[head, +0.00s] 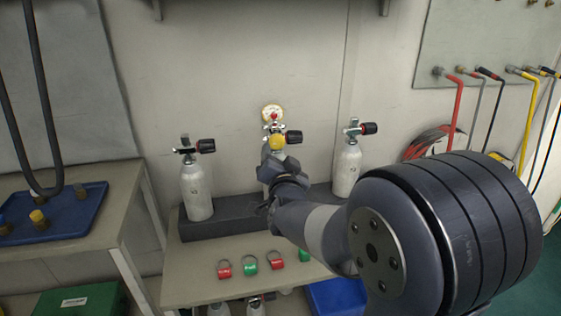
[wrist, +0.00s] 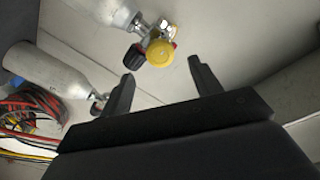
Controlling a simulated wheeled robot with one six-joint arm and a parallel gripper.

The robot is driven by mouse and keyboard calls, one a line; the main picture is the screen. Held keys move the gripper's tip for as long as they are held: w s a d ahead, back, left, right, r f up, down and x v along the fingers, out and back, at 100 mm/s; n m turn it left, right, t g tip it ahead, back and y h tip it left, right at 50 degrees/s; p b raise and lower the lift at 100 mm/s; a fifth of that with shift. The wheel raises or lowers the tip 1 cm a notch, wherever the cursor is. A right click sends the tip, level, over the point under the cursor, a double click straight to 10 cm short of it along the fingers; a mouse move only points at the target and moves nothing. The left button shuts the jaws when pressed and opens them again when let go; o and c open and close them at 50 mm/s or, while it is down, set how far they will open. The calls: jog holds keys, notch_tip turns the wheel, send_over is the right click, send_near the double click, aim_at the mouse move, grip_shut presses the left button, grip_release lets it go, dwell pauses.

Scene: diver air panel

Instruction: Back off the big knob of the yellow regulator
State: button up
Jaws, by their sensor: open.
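The yellow regulator (head: 277,143) is fitted at the top of the middle grey cylinder, and its big round yellow knob faces out. In the wrist view the yellow knob (wrist: 160,52) is just beyond my fingertips, roughly centred between them, apart from both. My gripper (wrist: 160,68) is open and empty, one finger on each side. In the head view my arm hides most of the middle cylinder and the gripper's fingers are hard to make out. A round gauge (head: 272,113) stands above the regulator.
A black valve knob (head: 293,137) sits close beside the yellow knob. Cylinders stand at left (head: 196,190) and right (head: 346,168). Red and green tags (head: 250,264) lie on the shelf in front. Hoses (head: 458,110) hang at the right wall.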

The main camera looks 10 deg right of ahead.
aim_at(277, 143)
jog(key=shift+w+d, duration=0.2)
jog(key=shift+w, duration=1.2)
jog(key=shift+w+d, duration=0.2)
jog(key=shift+w, duration=1.05)
jog(key=shift+w+d, duration=0.15)
jog(key=shift+w, duration=1.1)
jog(key=shift+b, duration=0.45)
jog(key=shift+c, duration=0.4)
